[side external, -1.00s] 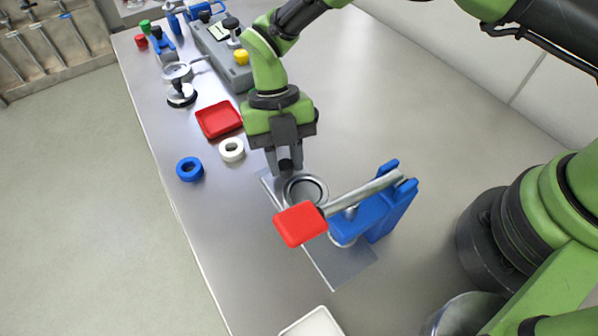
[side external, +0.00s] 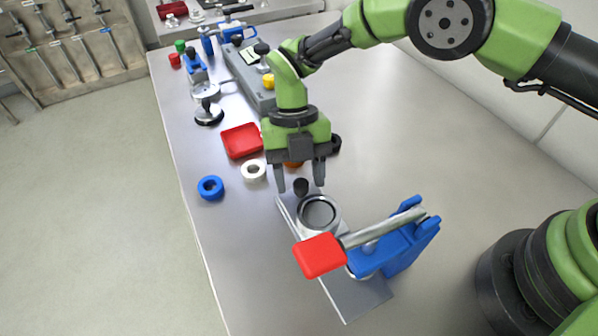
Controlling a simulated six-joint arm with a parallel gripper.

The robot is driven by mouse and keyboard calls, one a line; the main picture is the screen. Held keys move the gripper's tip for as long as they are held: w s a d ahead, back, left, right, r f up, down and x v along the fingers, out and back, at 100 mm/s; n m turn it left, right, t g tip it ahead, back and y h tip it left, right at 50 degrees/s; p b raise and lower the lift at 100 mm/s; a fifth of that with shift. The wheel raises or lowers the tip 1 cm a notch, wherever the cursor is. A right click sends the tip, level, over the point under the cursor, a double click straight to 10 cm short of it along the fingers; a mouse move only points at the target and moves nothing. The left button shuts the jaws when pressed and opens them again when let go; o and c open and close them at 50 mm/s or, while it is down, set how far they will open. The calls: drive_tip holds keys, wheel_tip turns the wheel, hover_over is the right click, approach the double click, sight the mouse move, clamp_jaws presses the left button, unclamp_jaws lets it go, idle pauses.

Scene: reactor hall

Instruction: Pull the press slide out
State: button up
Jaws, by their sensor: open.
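The blue press (side external: 400,248) stands on a flat metal base (side external: 358,300), with a metal lever ending in a red grip (side external: 320,256). The slide's round metal cup (side external: 319,212) sits clear of the press head, on the far side of the red grip. A black knob (side external: 301,187) is at the slide's far end. My gripper (side external: 300,184) is open, its fingers apart on either side of the knob, with their tips at or slightly above it. I cannot tell whether either finger touches it.
An orange object (side external: 293,164) is partly hidden behind my gripper. The bench to the right of my gripper is clear.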

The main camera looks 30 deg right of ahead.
drive_tip(key=v, duration=0.3)
drive_tip(key=shift+w+r, duration=0.15)
wheel_tip(320, 180, up, 7)
idle(0.4)
drive_tip(key=s+d+r+m+t+y, duration=0.1)
drive_tip(key=s+d+r+m+t, duration=0.15)
drive_tip(key=d+r+m, duration=0.45)
drive_tip(key=s+d+r+m+t+y, duration=0.1)
drive_tip(key=s+d+r+m+t, duration=0.2)
drive_tip(key=r+m, duration=0.7)
drive_tip(key=s+d+m+t, duration=0.3)
drive_tip(key=s+m, duration=0.3)
drive_tip(key=m, duration=0.4)
drive_tip(key=s+d+r+m+t+h, duration=0.1)
drive_tip(key=s+d+m+t, duration=0.2)
drive_tip(key=s+d+m, duration=0.3)
drive_tip(key=s+m, duration=0.1)
drive_tip(key=m, duration=0.3)
